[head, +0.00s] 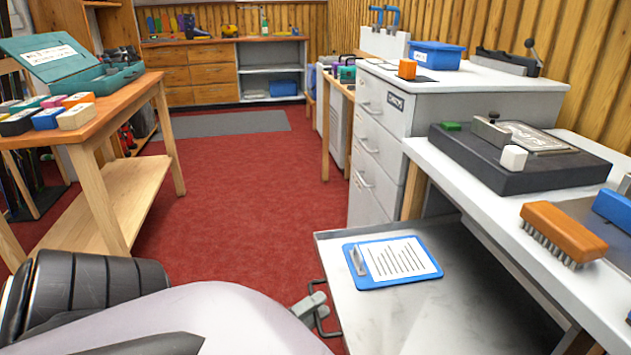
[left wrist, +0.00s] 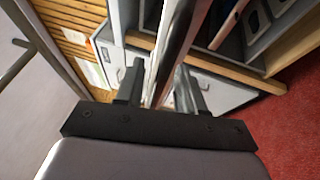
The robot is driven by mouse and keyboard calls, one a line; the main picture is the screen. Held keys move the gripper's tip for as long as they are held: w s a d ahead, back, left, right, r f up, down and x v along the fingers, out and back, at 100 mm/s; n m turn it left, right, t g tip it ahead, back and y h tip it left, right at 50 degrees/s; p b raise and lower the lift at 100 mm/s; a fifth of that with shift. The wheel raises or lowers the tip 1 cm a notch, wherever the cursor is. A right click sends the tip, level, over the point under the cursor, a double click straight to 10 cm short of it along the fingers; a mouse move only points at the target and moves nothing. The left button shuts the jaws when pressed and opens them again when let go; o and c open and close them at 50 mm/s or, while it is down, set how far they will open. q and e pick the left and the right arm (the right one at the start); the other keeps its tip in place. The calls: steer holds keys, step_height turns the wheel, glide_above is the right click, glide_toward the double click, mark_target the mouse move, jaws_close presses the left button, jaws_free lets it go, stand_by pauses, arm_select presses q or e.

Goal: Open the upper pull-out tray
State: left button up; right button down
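The upper pull-out tray (head: 390,318) is a grey metal tray extended out from under the white bench at the lower right of the head view. A blue clipboard (head: 392,262) with a printed sheet lies on it. Its dark handle (head: 325,326) is a loop on the tray's left edge. In the left wrist view the bar (left wrist: 174,50) runs between the two fingers. My right gripper is not in view.
On the white bench (head: 440,160) above the tray are a black press base (head: 510,162) and an orange brush (head: 562,232). A grey drawer cabinet (head: 375,150) stands behind. A wooden table (head: 105,110) is at the left. Red floor (head: 235,210) lies clear between.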

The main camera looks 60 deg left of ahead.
arm_select(q)
steer(key=shift+s, duration=0.1)
steer(key=s+f, duration=0.1)
steer(key=s, duration=0.5)
steer(key=shift+s+f+p, duration=0.15)
steer(key=shift+s+p, duration=0.25)
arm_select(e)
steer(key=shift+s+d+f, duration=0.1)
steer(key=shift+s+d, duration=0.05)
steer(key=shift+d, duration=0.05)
